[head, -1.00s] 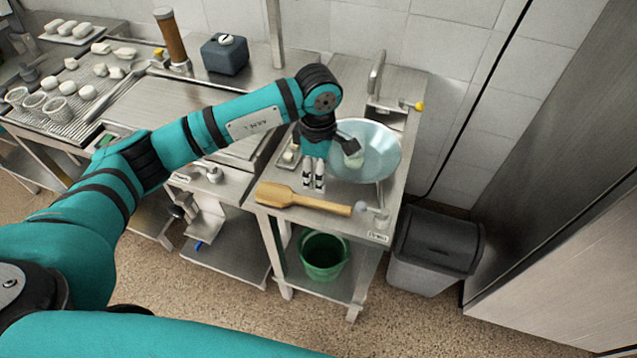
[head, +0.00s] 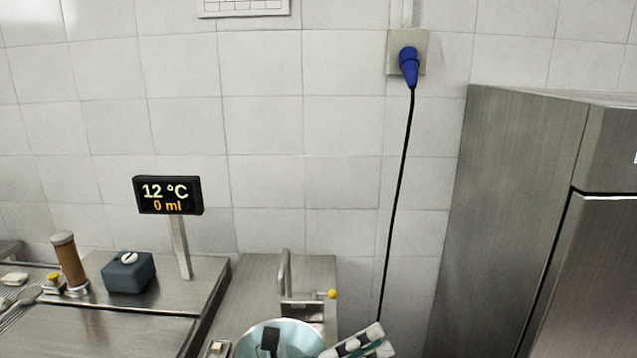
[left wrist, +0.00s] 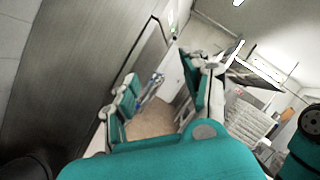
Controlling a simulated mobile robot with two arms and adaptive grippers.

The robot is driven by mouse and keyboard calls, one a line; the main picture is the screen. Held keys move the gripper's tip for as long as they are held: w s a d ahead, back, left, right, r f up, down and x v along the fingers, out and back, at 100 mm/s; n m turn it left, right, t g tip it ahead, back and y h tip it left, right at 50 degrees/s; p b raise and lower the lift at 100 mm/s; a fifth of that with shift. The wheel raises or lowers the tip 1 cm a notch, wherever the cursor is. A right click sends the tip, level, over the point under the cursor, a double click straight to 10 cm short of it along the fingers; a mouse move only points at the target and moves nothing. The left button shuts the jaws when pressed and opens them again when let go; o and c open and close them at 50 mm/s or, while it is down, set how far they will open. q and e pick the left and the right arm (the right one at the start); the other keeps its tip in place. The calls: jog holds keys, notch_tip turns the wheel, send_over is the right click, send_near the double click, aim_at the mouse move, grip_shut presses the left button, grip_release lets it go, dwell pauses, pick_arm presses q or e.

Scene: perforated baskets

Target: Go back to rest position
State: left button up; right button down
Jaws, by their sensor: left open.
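My left gripper (head: 357,343) shows at the bottom of the head view, with pale and teal fingers beside the right rim of the light blue bowl. Its lower part is cut off by the frame. In the left wrist view the gripper (left wrist: 162,82) has its fingers apart, with nothing between them. The bowl (head: 303,340) is on the steel counter and partly cut off. A dark object (head: 269,342) shows in front of the bowl's inside; I cannot tell what it is. My right gripper is in neither view.
A tap with a yellow knob (head: 332,294) stands behind the bowl. A display (head: 168,195) reads 12 °C and 0 ml. A blue-grey box (head: 128,272) and a brown cylinder (head: 69,260) stand at left. A steel cabinet (head: 500,210) fills the right. A cable (head: 398,190) hangs from a blue plug.

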pick_arm(q)
jog(key=w+a+f+n+t+y, duration=0.25)
jog(key=a+n+t+y, duration=0.45)
jog(key=n, duration=0.5)
jog(key=w+a+f+n+t+y, duration=0.1)
jog(key=w+a+n+t+y, duration=0.3)
jog(key=a+n+t+y, duration=0.45)
jog(key=s+a+f+n+g+y, duration=0.3)
jog(key=a+f+n+g, duration=0.2)
jog(key=f+n, duration=0.2)
jog(key=s+a+f+n+g+y, duration=0.35)
jog(key=a+f+n, duration=0.2)
jog(key=f, duration=0.25)
jog(key=s+a+f+n+g+h, duration=0.1)
jog(key=s+f+n+g, duration=0.2)
jog(key=s+f+g, duration=0.5)
jog(key=s+a+f+n+g+h, duration=0.1)
jog(key=s+f+n+g, duration=0.15)
jog(key=s, duration=0.95)
notch_tip(320, 180, down, 28)
jog(key=g+b, duration=0.1)
jog(key=s+a+f+g+b, duration=0.1)
jog(key=s+a+f, duration=0.1)
jog(key=s+f, duration=1.5)
jog(key=shift+s+a+f+m, duration=0.15)
jog(key=shift+a+f+m, duration=0.05)
jog(key=shift+m, duration=0.15)
